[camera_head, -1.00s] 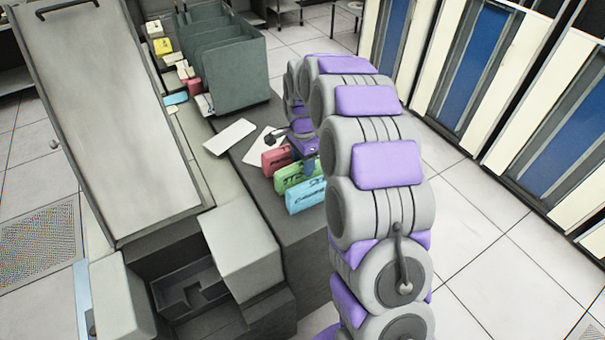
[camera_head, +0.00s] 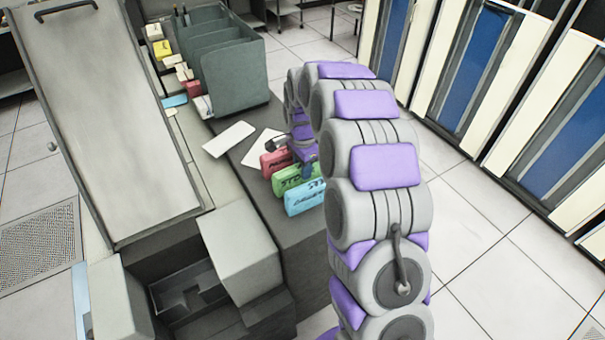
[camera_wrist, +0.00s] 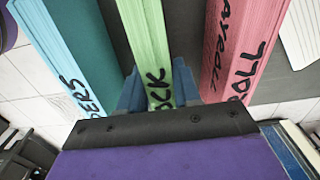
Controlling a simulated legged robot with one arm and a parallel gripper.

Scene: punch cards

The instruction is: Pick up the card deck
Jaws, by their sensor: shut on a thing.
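Three card decks stand side by side on the dark counter: a red deck (camera_head: 275,162), a green deck (camera_head: 284,182) and a light blue deck (camera_head: 302,199). My gripper (camera_head: 306,168) is over the green deck, partly hidden by my own arm. In the wrist view, my gripper (camera_wrist: 158,88) has its blue fingers on both sides of the green deck (camera_wrist: 148,35) and is shut on it. The light blue deck (camera_wrist: 55,45) is on the left there and the red deck (camera_wrist: 240,45) on the right, both close to the fingers. The green deck's lettering is partly covered.
A grey divided rack (camera_head: 240,78) stands at the back of the counter (camera_head: 295,240). Loose white cards (camera_head: 228,139) lie behind the decks. A grey machine with a sloped panel (camera_head: 110,120) is on the left. Open tiled floor (camera_head: 470,240) lies to the right.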

